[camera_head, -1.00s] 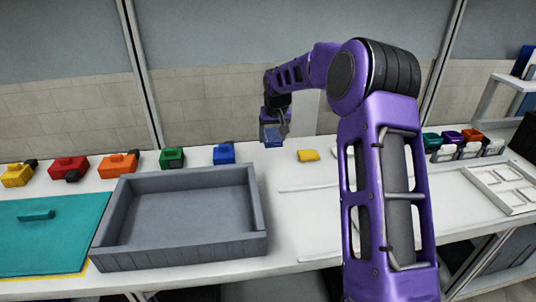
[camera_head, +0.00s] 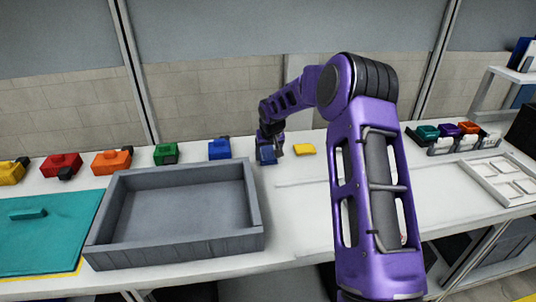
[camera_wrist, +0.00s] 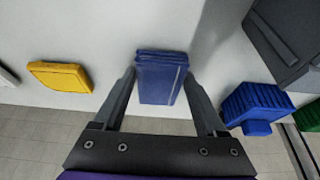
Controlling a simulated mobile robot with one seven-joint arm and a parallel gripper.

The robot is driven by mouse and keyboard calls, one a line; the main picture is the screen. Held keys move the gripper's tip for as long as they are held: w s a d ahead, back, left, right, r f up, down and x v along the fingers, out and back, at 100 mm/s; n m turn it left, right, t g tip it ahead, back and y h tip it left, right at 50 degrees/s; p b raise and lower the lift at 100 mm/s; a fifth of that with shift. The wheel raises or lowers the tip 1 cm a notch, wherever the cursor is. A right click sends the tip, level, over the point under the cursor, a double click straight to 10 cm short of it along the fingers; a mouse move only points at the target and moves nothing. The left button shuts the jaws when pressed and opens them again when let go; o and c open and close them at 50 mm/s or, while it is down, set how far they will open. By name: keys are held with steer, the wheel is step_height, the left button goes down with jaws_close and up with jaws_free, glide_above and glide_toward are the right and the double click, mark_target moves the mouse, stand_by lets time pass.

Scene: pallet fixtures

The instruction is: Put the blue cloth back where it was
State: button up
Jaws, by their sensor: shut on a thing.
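The blue cloth (camera_wrist: 161,82), a folded dark blue pad, is between the two fingers of my gripper (camera_wrist: 160,76), which is shut on it. In the head view the cloth (camera_head: 267,156) hangs low at the back of the white table, below my gripper (camera_head: 270,147). I cannot tell whether it touches the table. A yellow folded cloth (camera_head: 305,149) lies flat just to its right and also shows at the left in the wrist view (camera_wrist: 60,76). The bare table around the blue cloth has no visible mark.
A blue box (camera_head: 219,149) stands left of the held cloth, in a row with green (camera_head: 165,154), orange (camera_head: 112,161) and red (camera_head: 62,165) boxes. A large grey tray (camera_head: 256,201) is in front. A white rack (camera_head: 460,144) stands at right.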

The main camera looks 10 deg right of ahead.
steer(key=o, duration=1.2)
steer(key=shift+f, duration=0.1)
steer(key=shift+o, duration=0.2)
steer(key=shift+r, duration=0.5)
steer(key=v, duration=1.1)
steer(key=shift+s+p, duration=0.25)
steer(key=shift+p, duration=0.1)
